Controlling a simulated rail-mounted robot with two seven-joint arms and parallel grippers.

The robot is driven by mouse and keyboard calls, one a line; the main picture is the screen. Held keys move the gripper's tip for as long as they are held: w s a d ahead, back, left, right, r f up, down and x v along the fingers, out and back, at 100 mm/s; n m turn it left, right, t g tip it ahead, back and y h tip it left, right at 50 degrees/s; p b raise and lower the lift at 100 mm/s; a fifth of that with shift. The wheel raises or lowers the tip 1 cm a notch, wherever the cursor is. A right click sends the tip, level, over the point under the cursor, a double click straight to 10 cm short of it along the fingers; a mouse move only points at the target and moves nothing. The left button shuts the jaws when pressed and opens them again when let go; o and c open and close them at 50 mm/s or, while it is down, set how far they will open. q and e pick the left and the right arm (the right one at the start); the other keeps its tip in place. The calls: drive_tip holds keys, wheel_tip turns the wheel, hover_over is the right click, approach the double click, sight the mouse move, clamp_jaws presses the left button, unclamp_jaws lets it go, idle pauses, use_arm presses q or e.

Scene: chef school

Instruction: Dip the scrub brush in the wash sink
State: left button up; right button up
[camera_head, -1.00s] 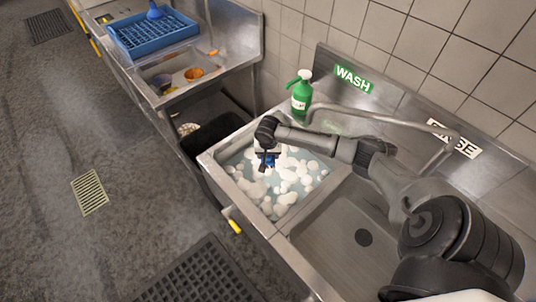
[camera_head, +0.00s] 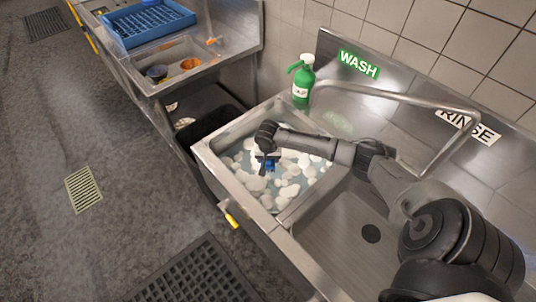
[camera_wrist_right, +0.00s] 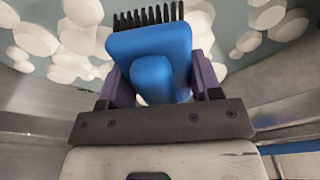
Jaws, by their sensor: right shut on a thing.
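The wash sink (camera_head: 205,154) holds bluish water with clumps of white foam, below the green WASH sign (camera_head: 359,64). My right gripper (camera_head: 268,160) reaches over this sink from the right. It is shut on the scrub brush (camera_wrist_right: 150,55), which has a blue body and black bristles. In the right wrist view the bristles point away from the gripper, against the foamy water (camera_wrist_right: 230,25). I cannot tell whether the bristles touch the water. My left gripper is not in view.
The empty rinse sink (camera_head: 330,245) lies right of the wash sink, under my right arm. A bent faucet pipe (camera_head: 400,97) spans behind. A green soap bottle (camera_head: 301,82) stands at the back ledge. A blue rack (camera_head: 150,24) and another basin (camera_head: 200,58) are at the upper left.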

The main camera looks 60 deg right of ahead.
wheel_tip(320, 180, down, 10)
drive_tip(key=b, duration=0.3)
drive_tip(key=shift+b, duration=0.3)
drive_tip(key=shift+f+b, duration=0.5)
drive_tip(key=shift+f, duration=0.8)
wheel_tip(320, 180, up, 26)
drive_tip(key=p, duration=2.9)
